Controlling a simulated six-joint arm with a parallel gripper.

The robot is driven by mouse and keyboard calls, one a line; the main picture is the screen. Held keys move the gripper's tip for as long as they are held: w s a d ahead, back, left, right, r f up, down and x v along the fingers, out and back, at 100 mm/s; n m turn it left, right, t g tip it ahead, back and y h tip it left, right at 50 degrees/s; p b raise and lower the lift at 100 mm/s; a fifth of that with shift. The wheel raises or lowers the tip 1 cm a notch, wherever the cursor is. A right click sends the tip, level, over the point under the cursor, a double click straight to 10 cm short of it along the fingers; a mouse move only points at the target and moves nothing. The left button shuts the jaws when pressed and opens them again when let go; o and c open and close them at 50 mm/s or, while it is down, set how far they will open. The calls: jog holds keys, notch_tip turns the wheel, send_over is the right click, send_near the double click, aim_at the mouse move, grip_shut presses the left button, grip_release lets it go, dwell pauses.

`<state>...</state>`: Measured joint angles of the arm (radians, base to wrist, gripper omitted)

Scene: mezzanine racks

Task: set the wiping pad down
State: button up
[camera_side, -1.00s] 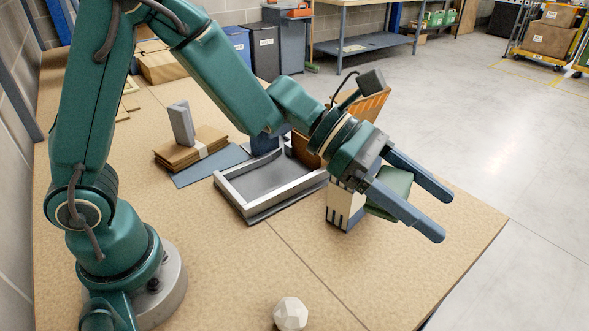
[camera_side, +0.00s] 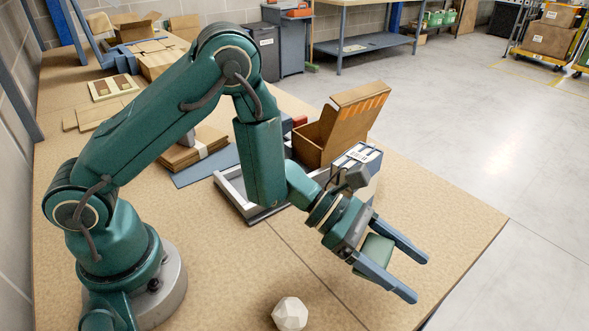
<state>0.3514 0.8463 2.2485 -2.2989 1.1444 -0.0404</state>
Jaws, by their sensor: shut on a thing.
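The wiping pad (camera_side: 375,251) is a green block between the two blue-grey fingers of my gripper (camera_side: 392,270). The gripper is shut on it and points down and to the right, over the front right part of the table (camera_side: 450,215). I cannot tell whether the pad touches the table or is a little above it. Part of the pad is hidden by the near finger.
A white faceted ball (camera_side: 290,313) lies at the front. Behind my gripper stand a blue-and-white box (camera_side: 358,155), an open cardboard box (camera_side: 340,125) and a grey metal tray (camera_side: 228,192), partly hidden by my arm. The table's right edge is near; bare surface surrounds the gripper.

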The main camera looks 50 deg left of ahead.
jog(key=shift+f, duration=1.95)
jog(key=shift+f, duration=0.2)
jog(key=o, duration=1.3)
jog(key=shift+r, duration=0.1)
